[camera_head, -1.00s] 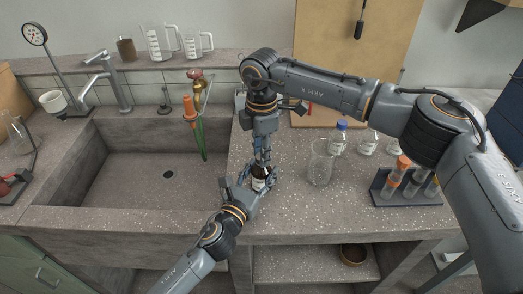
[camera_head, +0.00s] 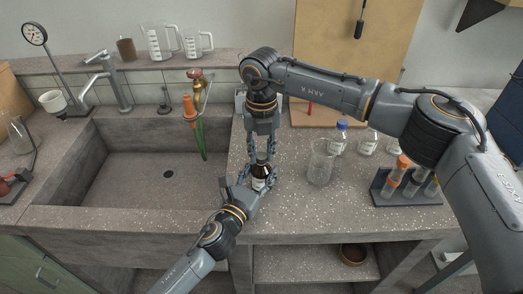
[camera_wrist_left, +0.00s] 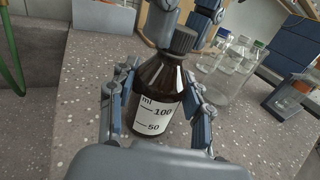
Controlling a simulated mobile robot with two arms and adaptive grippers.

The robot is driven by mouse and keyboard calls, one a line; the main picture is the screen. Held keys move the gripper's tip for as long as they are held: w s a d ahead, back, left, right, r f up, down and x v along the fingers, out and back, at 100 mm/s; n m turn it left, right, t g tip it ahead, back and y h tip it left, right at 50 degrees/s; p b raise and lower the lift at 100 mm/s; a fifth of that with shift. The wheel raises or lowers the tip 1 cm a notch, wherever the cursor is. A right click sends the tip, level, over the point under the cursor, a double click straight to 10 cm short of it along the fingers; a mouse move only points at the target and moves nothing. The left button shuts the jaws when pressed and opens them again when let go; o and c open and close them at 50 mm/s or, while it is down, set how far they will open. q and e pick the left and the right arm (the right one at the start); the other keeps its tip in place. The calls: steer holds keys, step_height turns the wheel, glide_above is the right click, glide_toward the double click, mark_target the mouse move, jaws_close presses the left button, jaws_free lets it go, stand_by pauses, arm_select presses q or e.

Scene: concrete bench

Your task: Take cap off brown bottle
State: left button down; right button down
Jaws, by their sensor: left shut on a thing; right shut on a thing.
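The brown bottle (camera_head: 262,171) with a white label stands upright near the bench's front edge, right of the sink. In the left wrist view the bottle (camera_wrist_left: 165,85) shows its 100 and 50 ml marks. My left gripper (camera_head: 257,180) is shut around the bottle's body, with a finger on each side. A dark ribbed cap (camera_wrist_left: 184,41) is at the bottle's top. My right gripper (camera_head: 262,157) comes down from above and is shut on the cap, its fingers on either side. Whether the cap is loose on the neck I cannot tell.
A clear glass beaker (camera_head: 321,163) stands close to the right of the bottle. Behind it is a blue-capped bottle (camera_head: 340,138). A rack (camera_head: 388,192) with orange-capped tubes is further right. The sink (camera_head: 150,184) opens at the left.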

steer(key=n, duration=0.7)
steer(key=shift+n, duration=0.4)
steer(key=n, duration=0.5)
steer(key=shift+n, duration=0.4)
steer(key=n, duration=0.3)
steer(key=shift+n, duration=0.4)
steer(key=n, duration=0.3)
steer(key=shift+n, duration=0.3)
arm_select(q)
steer(key=shift+a, duration=0.1)
arm_select(e)
steer(key=n, duration=0.3)
steer(key=shift+n, duration=0.4)
steer(key=n, duration=0.3)
steer(key=shift+s, duration=0.1)
steer(key=shift+r, duration=0.3)
